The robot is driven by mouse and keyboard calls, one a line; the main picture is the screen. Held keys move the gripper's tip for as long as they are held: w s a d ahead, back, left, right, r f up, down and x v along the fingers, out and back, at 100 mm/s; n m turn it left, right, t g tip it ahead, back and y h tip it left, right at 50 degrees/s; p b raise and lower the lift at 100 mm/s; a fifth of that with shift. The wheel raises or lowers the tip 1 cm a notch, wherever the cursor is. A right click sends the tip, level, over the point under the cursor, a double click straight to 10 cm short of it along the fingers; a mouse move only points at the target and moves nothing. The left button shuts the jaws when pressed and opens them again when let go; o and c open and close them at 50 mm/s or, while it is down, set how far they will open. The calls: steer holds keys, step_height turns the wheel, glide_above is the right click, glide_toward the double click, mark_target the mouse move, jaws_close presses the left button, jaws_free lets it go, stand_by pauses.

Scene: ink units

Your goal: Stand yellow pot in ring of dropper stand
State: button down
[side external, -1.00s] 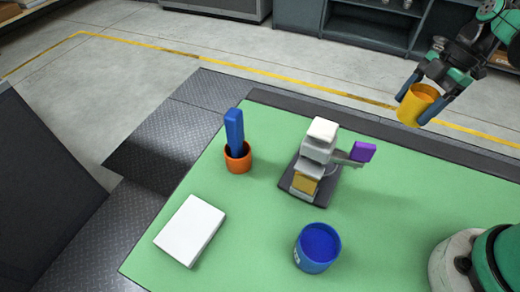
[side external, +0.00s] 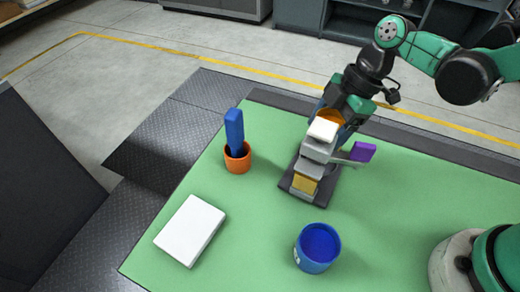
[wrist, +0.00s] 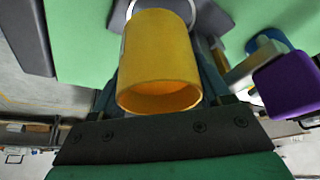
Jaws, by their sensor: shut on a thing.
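My gripper (wrist: 160,95) is shut on the yellow pot (wrist: 160,50), with one finger on each side of it. In the side external view the pot (side external: 330,115) shows only as an orange-yellow rim behind the white top of the dropper stand (side external: 316,152). The stand has a grey body, a dark base, a yellow block low on its front and a purple piece (side external: 362,151) on a side arm. In the wrist view part of a pale ring (wrist: 187,10) shows beyond the pot. The pot hides the rest of the ring, and I cannot tell whether they touch.
An orange cup (side external: 238,160) holding a blue upright piece stands left of the stand. A blue pot (side external: 317,248) stands in front, and a white block (side external: 190,230) lies at the front left. Green mat is clear between them.

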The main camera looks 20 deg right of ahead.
steer(key=shift+f, duration=1.75)
steer(key=shift+f, duration=0.1)
jaws_free()
steer(key=v, duration=1.2)
steer(key=s+d+m+t+h, duration=0.2)
steer(key=d+m+t+h, duration=0.2)
steer(key=m, duration=1.3)
steer(key=d+t, duration=0.2)
steer(key=shift+s+d+t+h, duration=0.3)
steer(key=shift+s+t, duration=0.1)
